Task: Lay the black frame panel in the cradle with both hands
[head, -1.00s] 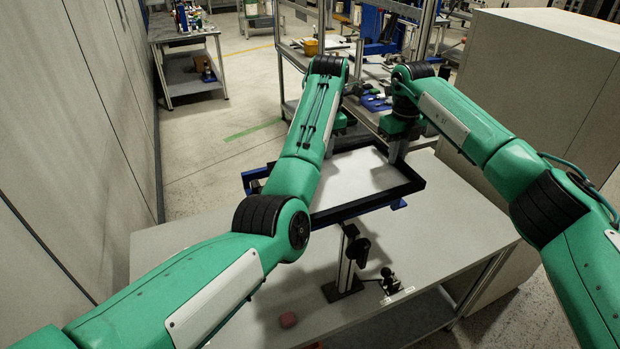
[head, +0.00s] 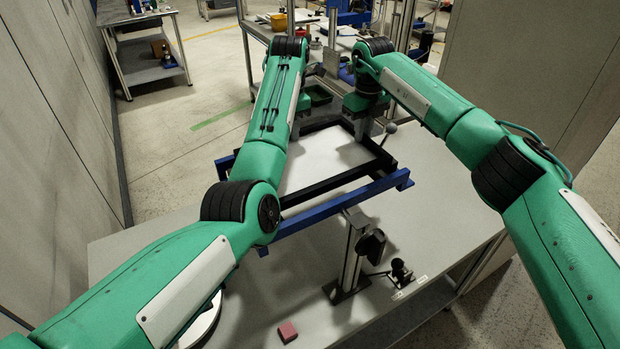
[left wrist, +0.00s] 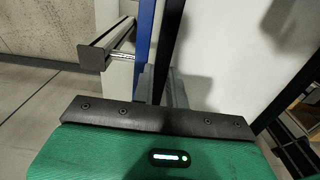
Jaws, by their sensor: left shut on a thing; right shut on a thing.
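The black frame panel (head: 338,185), a dark rim around a pale sheet, lies over the table in the head view. The blue cradle (head: 335,207) shows as a long bar along the panel's near side, with a blue end at the left. I cannot tell whether the panel rests fully on it. My left gripper (head: 298,128) is shut on the far left part of the rim; my left arm hides part of the panel. My right gripper (head: 362,130) is shut on the far right part. In the left wrist view, the grey fingers (left wrist: 158,86) straddle the black rim, beside the blue bar (left wrist: 145,45).
A grey post (head: 349,262) with a dark clamp stands in front of the cradle. A red block (head: 287,332) lies at the table's near edge. A shelf bench with a yellow bowl (head: 279,21) stands behind. A tall grey cabinet (head: 530,70) is at the right.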

